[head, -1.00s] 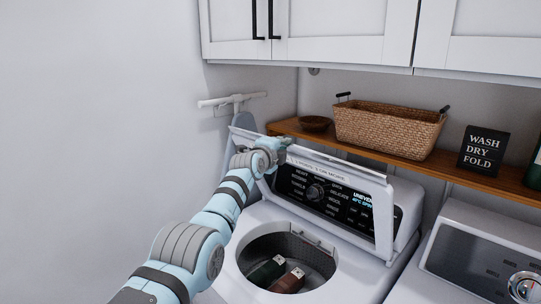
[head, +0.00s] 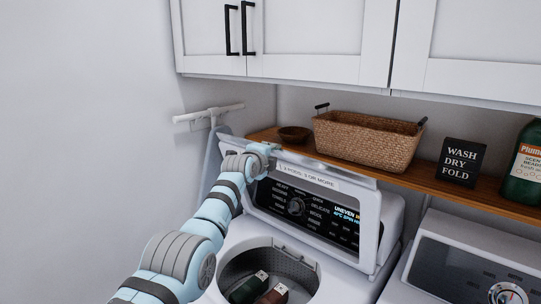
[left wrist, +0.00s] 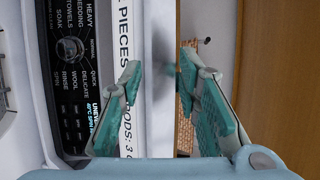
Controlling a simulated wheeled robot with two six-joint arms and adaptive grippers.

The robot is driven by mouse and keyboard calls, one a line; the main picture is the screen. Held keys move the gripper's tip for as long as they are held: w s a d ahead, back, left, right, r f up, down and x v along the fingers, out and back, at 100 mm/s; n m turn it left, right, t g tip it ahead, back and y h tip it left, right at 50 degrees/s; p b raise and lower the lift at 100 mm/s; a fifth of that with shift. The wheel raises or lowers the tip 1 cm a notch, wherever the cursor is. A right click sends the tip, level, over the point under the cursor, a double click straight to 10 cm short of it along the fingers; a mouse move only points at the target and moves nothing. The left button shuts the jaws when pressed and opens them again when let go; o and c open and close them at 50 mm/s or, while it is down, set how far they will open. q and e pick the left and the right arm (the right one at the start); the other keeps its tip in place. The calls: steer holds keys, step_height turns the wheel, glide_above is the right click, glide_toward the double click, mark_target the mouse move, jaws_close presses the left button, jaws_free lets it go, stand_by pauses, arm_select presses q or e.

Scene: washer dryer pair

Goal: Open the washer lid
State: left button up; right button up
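The washer lid (head: 372,235) stands raised and steep at the back of the washer, its window in front of the dark control panel (head: 300,206). The round tub opening (head: 310,268) is uncovered, with a dark green and a red-brown item inside. My left gripper (head: 268,149) is at the upper left part of the lid's top edge. In the left wrist view my left gripper (left wrist: 160,65) has its fingers spread, with the white lid edge (left wrist: 130,25) running between them. Whether a finger touches the lid cannot be told. My right gripper is not in view.
A wooden shelf (head: 440,186) behind the washer carries a wicker basket (head: 366,142), a small bowl (head: 293,134), a black sign (head: 464,163) and a green bottle (head: 524,165). White cabinets (head: 320,35) hang above. The dryer (head: 450,260) stands at right.

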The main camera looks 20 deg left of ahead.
arm_select(q)
steer(key=shift+s+a+r, duration=0.15)
steer(key=shift+s+a, duration=0.05)
steer(key=shift+s, duration=0.2)
steer(key=v, duration=0.6)
steer(key=shift+s+d, duration=0.15)
steer(key=shift+s, duration=0.2)
